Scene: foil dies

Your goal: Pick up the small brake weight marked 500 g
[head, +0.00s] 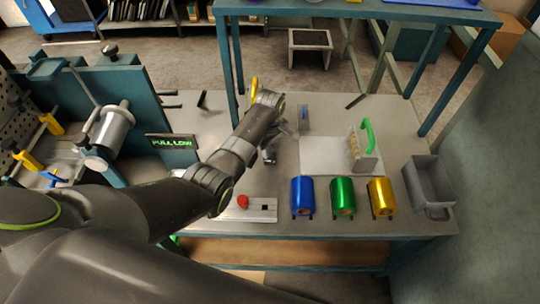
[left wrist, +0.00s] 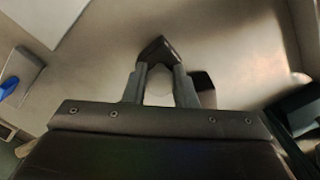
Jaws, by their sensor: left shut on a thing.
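My left gripper (head: 270,152) reaches down over the middle of the grey workbench and is mostly hidden by its own arm in the head view. No 500 g marking is readable. A dark angled piece (left wrist: 158,48) shows at the fingertips, and a small dark block (left wrist: 203,84) shows just right of them. My right gripper is not in view.
Blue (head: 303,196), green (head: 342,194) and gold (head: 381,196) foil rolls stand at the bench front. A grey bin (head: 447,182) is right of them. A green-handled die (head: 362,158) stands behind. A red button panel (head: 262,214) lies front left; a machine display (head: 172,142) is left.

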